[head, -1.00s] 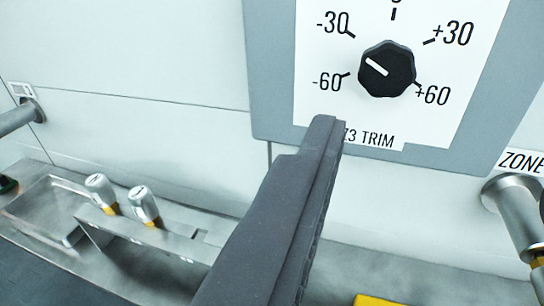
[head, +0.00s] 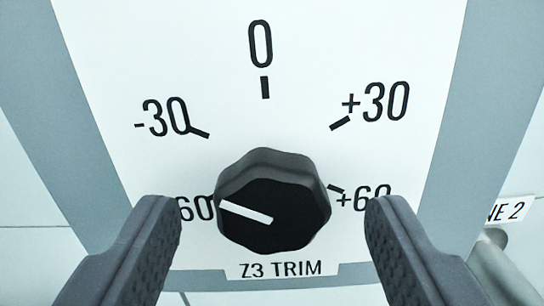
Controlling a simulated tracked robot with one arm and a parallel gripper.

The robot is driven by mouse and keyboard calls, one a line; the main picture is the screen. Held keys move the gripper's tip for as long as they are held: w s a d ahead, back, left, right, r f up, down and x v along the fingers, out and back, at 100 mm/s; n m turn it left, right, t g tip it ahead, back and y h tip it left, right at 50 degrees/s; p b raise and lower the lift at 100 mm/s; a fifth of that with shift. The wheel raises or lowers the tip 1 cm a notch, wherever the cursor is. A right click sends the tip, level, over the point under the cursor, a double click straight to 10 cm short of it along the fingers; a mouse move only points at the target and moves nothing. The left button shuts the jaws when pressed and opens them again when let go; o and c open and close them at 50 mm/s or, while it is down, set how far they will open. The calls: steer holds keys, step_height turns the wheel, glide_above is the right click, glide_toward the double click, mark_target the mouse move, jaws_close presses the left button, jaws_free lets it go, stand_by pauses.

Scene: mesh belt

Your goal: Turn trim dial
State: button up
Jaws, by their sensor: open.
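The trim dial (head: 285,185) is a black knob with a wavy rim and a white pointer line. It sits on a white scale plate (head: 300,105) marked 0, -30, +30, -60 and +60, with "Z3 TRIM" below. The pointer aims left and slightly up, toward the -60 side. My gripper (head: 273,205) is open, one finger on each side of the dial. Clear gaps show between both fingers and the knob in the picture; the exact depth is hard to tell. The left finger hides part of the -60 label.
A grey-blue panel border (head: 465,110) frames the scale plate.

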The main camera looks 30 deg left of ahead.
steer(key=shift+x, duration=0.75)
steer(key=c, duration=1)
steer(key=shift+n, duration=0.4)
steer(key=n+b, duration=0.2)
steer(key=n, duration=0.2)
steer(key=shift+n, duration=0.4)
steer(key=n+b, duration=0.3)
steer(key=n, duration=0.3)
steer(key=shift+f, duration=0.15)
steer(key=shift+n, duration=0.3)
